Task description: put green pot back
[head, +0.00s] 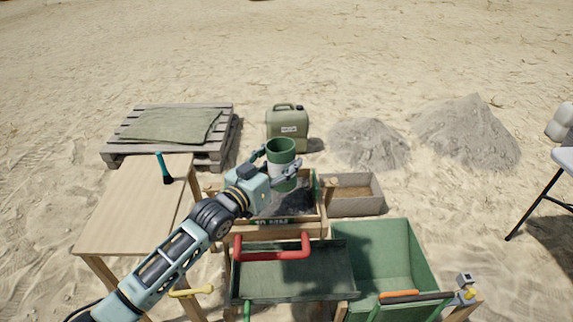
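The green pot (283,153) is a green cylinder, upright, in the middle of the head view. My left gripper (284,169) is closed around its side, with fingers on both sides of the pot. The pot is above a wooden sieve box (292,230) with dark material inside and lettering on its front. I cannot tell whether the pot's base touches anything. My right gripper does not show.
A wooden table (130,211) with a teal-handled brush (163,167) stands left. Behind are a pallet (170,155) with a folded cloth and a jerrycan (287,131). A green tray (290,279), green bin (376,256) and crate (357,209) surround the sieve box. Open sand lies beyond.

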